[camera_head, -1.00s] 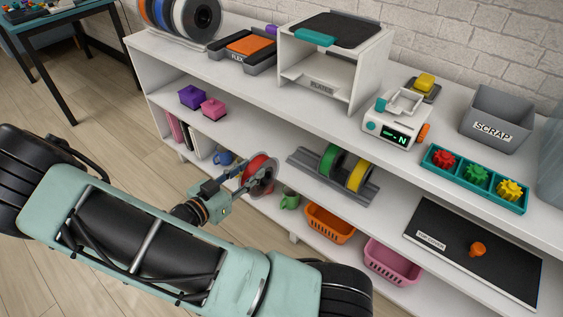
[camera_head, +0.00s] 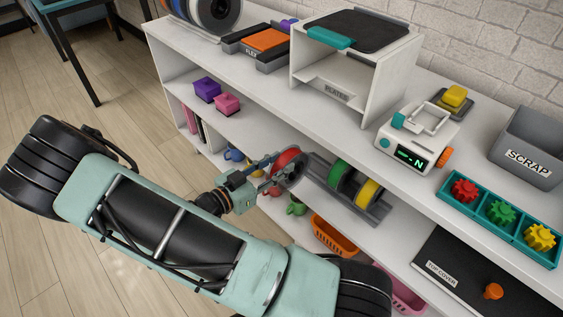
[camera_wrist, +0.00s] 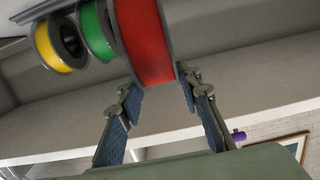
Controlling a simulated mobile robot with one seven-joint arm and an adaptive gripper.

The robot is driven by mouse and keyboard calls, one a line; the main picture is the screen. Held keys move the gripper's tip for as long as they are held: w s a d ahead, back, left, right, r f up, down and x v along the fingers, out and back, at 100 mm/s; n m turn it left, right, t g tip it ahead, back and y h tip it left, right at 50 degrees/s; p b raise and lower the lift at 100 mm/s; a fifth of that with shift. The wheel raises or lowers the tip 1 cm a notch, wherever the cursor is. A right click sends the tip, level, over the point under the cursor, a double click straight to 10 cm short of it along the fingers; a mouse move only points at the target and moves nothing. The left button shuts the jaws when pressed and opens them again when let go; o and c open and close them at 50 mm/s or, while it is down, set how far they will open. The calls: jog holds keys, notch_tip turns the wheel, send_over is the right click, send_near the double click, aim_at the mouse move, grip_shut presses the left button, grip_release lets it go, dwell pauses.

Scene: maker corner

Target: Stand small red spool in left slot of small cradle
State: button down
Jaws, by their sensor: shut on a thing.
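The small red spool (camera_head: 288,163) is in my gripper (camera_head: 268,172), upright on its rim, at the left end of the small cradle (camera_head: 379,207). In the wrist view the red spool (camera_wrist: 146,40) sits between the two fingers of my gripper (camera_wrist: 155,85), which is shut on it. The grey cradle on the middle shelf holds a green spool (camera_head: 342,177) and, to its right, a yellow spool (camera_head: 366,192). The wrist view shows the green spool (camera_wrist: 97,32) close beside the red one. I cannot tell whether the red spool touches the cradle.
The top shelf board (camera_head: 270,75) overhangs the cradle. A printer-like open box (camera_head: 375,80) stands on it. Below are a green mug (camera_head: 296,207) and an orange basket (camera_head: 335,238). A black panel with an orange knob (camera_head: 455,265) lies to the right.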

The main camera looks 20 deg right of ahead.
jog(key=f+b+x, duration=0.1)
jog(key=b+x, duration=0.3)
jog(key=x, duration=1)
jog(key=shift+f+b, duration=0.2)
jog(key=shift+b, duration=0.15)
dwell(0.7)
dwell(0.4)
jog(key=c, duration=1.3)
grip_release()
jog(key=shift+a+f, duration=0.1)
